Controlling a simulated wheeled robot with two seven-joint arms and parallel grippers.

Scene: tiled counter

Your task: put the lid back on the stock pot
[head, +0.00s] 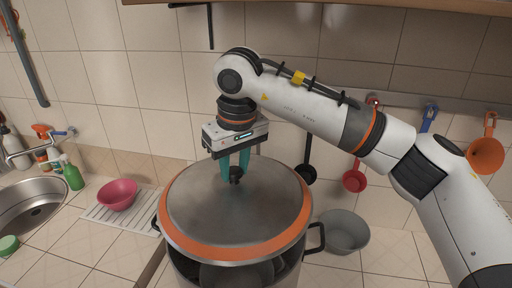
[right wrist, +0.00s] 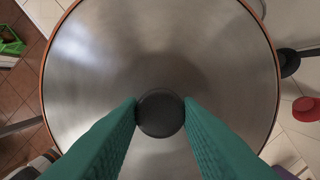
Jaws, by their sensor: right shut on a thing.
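The round metal lid (head: 235,205) has an orange rim and a black knob (head: 236,175). My right gripper (head: 236,168) comes down from above and is shut on the knob. In the right wrist view, its two teal fingers press the knob (right wrist: 160,113) from both sides, over the lid (right wrist: 160,50). The stock pot (head: 182,268) is directly under the lid, with black side handles showing at left and right. My left gripper is out of view.
A grey bowl (head: 343,232) stands close to the pot's right. A pink bowl (head: 117,194) sits on a white drying rack (head: 92,214) at left, near the sink (head: 30,200) and a green bottle (head: 71,174). Ladles hang on the wall behind.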

